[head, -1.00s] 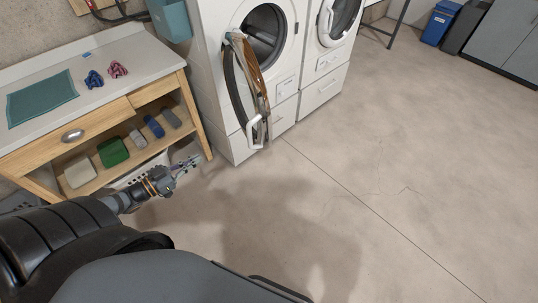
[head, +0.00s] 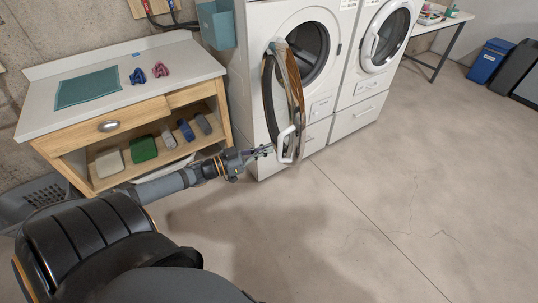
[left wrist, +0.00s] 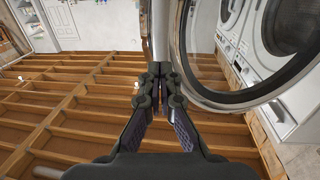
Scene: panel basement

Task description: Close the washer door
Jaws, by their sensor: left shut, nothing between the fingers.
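The washer (head: 262,100) is the white front-loader at the left of the pair. Its round door (head: 268,95) stands open, swung out toward me and seen nearly edge-on, with a pale handle (head: 286,142) at its lower edge. My left gripper (head: 268,151) is shut and empty, its tips close to the handle's left side; I cannot tell whether they touch. In the left wrist view the shut fingers (left wrist: 160,76) are in front, with part of the door's dark-rimmed ring (left wrist: 240,101) just right of them. My right gripper is out of view.
A second front-loader (head: 372,60) with a shut door stands to the right. A wooden workbench (head: 120,80) with shelf items stands left, with a grey basket (head: 40,200) beside it. A blue bin (head: 489,62) is far right. The floor (head: 400,190) in front is clear.

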